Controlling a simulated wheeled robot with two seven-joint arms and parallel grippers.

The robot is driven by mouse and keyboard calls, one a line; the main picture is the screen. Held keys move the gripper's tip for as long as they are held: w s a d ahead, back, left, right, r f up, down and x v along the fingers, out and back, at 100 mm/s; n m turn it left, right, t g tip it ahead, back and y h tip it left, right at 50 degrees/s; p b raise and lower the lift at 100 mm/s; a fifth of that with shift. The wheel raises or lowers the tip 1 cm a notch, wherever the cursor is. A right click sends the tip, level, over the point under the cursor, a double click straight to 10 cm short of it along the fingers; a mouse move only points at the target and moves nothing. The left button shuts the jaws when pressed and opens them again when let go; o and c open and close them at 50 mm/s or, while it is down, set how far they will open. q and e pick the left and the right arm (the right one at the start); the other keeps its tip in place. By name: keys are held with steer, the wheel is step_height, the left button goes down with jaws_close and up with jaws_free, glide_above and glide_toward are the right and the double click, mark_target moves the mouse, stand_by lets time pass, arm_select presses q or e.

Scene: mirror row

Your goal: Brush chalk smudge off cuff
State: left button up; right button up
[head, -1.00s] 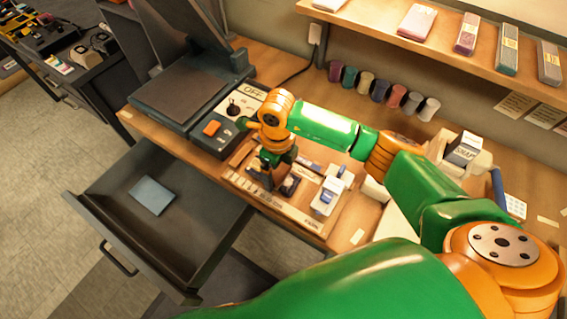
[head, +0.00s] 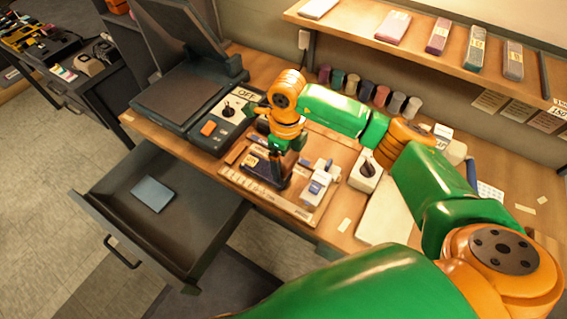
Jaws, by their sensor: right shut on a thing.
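My right gripper (head: 272,178) points down over the wooden tray (head: 308,214) on the bench. It is shut on a dark tool-like thing (head: 264,168), partly hidden by the fingers; I cannot tell for certain what it is or whether it touches the tray. My green and orange right arm reaches in from the lower right. No cuff or chalk smudge can be made out. My left gripper is not in view.
A white and blue tool (head: 318,184) lies in the tray. A dark press (head: 186,95) with an OFF control panel stands behind left. An open drawer (head: 185,228) holds a blue-grey card (head: 152,194). Several spools stand under a shelf (head: 400,45).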

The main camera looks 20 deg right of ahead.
steer(key=shift+r+p, duration=0.5)
steer(key=shift+r, duration=0.65)
steer(key=shift+f, duration=0.1)
